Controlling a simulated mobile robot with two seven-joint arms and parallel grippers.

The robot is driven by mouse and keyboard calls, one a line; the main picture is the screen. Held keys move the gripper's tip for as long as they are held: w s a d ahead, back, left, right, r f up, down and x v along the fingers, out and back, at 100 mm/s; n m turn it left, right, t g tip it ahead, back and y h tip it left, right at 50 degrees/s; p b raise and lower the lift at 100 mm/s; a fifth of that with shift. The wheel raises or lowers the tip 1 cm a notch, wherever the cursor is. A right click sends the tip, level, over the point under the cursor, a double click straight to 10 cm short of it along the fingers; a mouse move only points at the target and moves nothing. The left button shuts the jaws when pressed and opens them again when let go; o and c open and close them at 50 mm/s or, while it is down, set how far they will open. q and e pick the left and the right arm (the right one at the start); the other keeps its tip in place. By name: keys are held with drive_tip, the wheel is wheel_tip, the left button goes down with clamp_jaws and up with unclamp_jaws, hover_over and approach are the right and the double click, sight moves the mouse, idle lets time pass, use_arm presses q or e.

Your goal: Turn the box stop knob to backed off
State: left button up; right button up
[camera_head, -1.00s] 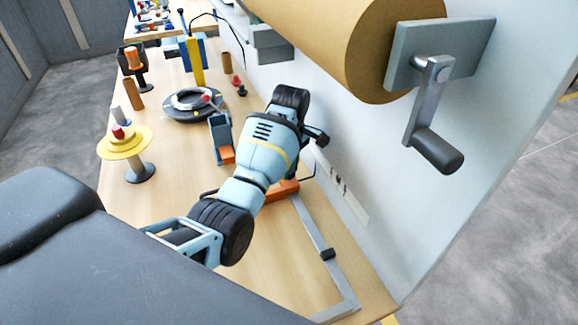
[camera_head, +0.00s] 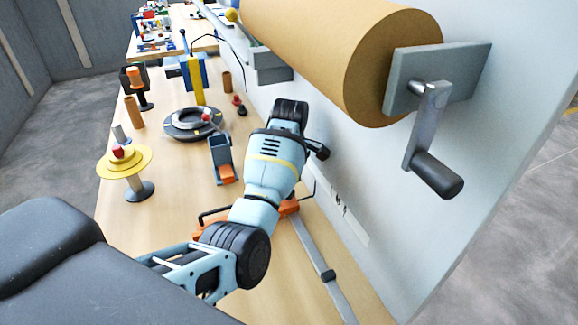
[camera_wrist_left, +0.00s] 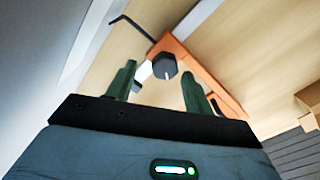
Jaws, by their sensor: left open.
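The box stop is an orange bracket (camera_head: 290,207) on a grey rail (camera_head: 318,262) along the table's right side, partly covered by my left arm in the head view. In the left wrist view the orange bracket (camera_wrist_left: 215,82) carries a dark knob (camera_wrist_left: 164,66) with a white pointer line. My left gripper (camera_wrist_left: 158,80) is open, its two green fingers on either side of the knob in the picture. I cannot tell whether they touch it. In the head view the fingers are hidden behind my arm. My right gripper is not in view.
A brown roll (camera_head: 340,50) with a grey crank (camera_head: 428,130) hangs on the white panel at right. A black ring (camera_head: 192,124), a grey-blue holder (camera_head: 221,160) and a yellow disc stand (camera_head: 126,160) are on the table. A thin black bent rod (camera_wrist_left: 130,26) is near the stop.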

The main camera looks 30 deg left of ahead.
sight(289, 189)
use_arm(q)
drive_tip(key=shift+s+d+r, duration=0.15)
drive_tip(key=shift+s+r, duration=0.05)
drive_tip(key=shift+r, duration=2.7)
